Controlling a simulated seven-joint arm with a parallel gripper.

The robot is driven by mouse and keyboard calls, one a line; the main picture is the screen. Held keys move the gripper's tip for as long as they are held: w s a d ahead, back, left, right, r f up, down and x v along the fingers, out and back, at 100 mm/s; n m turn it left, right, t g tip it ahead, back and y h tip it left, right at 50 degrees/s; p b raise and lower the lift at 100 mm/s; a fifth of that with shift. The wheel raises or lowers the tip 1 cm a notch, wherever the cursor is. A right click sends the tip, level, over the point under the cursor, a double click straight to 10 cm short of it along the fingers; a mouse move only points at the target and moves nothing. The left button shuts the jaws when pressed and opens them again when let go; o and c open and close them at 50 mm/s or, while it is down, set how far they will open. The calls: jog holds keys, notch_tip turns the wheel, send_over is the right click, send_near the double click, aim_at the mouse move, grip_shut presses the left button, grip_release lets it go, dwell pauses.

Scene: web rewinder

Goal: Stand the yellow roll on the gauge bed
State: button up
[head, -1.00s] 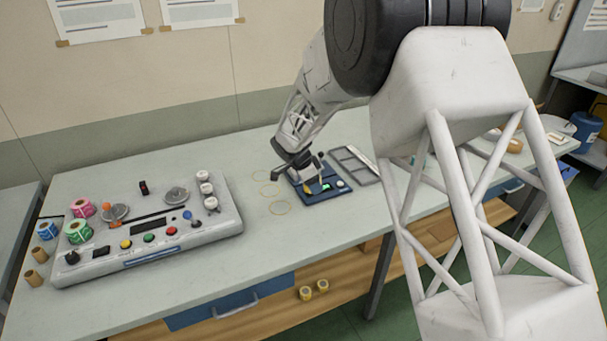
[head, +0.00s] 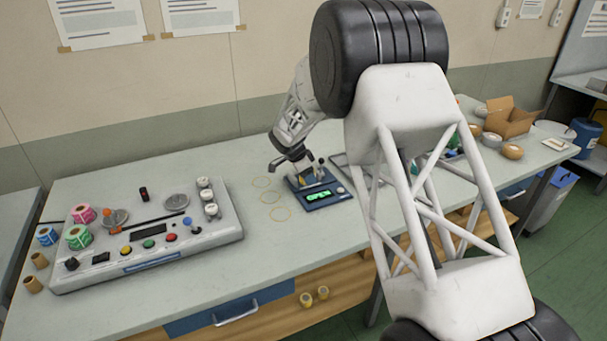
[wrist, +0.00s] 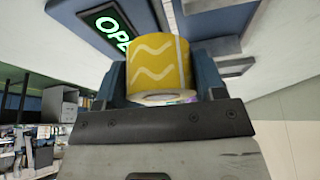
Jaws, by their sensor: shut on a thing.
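The yellow roll (wrist: 160,65) has pale wavy lines and a pale end. In the wrist view it sits between the two dark blue fingers of my gripper (wrist: 168,80), which is shut on it. In the head view my gripper (head: 297,168) is small and over the left side of the blue gauge (head: 330,199); a bit of yellow shows there. The gauge's green display (head: 318,196) reads "OPEN", and part of it also shows in the wrist view (wrist: 110,28). I cannot tell whether the roll touches the gauge bed.
Yellow ring outlines (head: 270,197) mark the table left of the gauge. A grey control console (head: 150,232) with pink and green rolls stands at the left. A cardboard box (head: 510,118) and bowls are at the back right. The table front is clear.

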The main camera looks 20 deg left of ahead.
jog(key=shift+w+a+f, duration=0.1)
jog(key=shift+w+a, duration=0.45)
jog(key=shift+w, duration=0.4)
jog(key=shift+w+a+f, duration=0.1)
jog(key=shift+w+a, duration=0.45)
jog(key=shift+w, duration=0.4)
jog(key=shift+w+a+f, duration=0.1)
jog(key=shift+w+a, duration=0.45)
jog(key=shift+w, duration=0.4)
jog(key=shift+f, duration=1.7)
jog(key=shift+f, duration=0.15)
jog(key=o, duration=1)
jog(key=shift+o, duration=0.2)
jog(key=v, duration=1.2)
jog(key=shift+d, duration=0.1)
